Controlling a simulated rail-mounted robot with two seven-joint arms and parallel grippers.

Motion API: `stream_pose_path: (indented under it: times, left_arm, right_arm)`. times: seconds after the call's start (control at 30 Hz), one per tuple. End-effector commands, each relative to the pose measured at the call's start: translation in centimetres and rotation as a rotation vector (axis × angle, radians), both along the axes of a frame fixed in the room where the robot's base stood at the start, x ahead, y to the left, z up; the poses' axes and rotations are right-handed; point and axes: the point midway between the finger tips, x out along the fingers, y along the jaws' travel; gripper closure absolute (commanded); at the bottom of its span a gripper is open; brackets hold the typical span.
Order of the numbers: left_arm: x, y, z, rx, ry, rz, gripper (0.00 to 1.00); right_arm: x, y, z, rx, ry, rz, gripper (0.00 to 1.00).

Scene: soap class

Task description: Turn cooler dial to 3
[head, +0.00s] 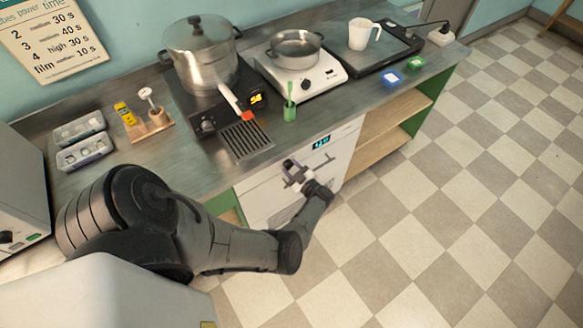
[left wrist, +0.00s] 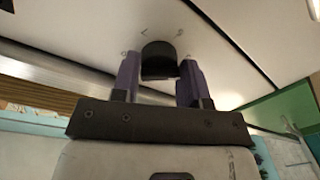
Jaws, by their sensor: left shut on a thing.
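The white cooler (head: 268,200) is built in under the counter, with a small lit display (head: 321,142) on its upper front; its reading is too small to be sure of. My left gripper (head: 296,176) is at the cooler's front. In the left wrist view, the black cooler dial (left wrist: 158,58) sits between the two purple-grey fingers of my left gripper (left wrist: 158,80), which is shut on it. Faint marks show on the white panel beside the dial, but I cannot read the setting. In the head view, the gripper hides the dial. My right gripper is not in view.
Open shelves (head: 385,130) stand right of the cooler. The checkered floor (head: 440,230) in front is clear.

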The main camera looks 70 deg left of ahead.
Motion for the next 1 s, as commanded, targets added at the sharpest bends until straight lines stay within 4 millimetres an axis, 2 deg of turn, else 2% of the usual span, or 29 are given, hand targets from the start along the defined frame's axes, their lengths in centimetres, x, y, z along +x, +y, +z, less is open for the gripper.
stream_pose_path:
  times: [0.3, 0.87, 0.9, 1.0]
  left_arm:
    - [0.12, 0.10, 0.26, -0.017, 0.102, 0.002, 0.83]
    - [0.10, 0.07, 0.12, -0.025, 0.125, 0.000, 0.83]
    - [0.11, 0.07, 0.11, -0.025, 0.124, 0.000, 0.56]
    - [0.08, 0.06, 0.08, -0.025, 0.124, 0.000, 0.46]
  right_arm:
    - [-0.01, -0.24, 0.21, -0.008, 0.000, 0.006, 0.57]
    - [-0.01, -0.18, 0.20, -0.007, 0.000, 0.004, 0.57]
    - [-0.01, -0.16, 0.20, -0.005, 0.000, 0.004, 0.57]
    - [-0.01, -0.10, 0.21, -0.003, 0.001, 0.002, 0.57]
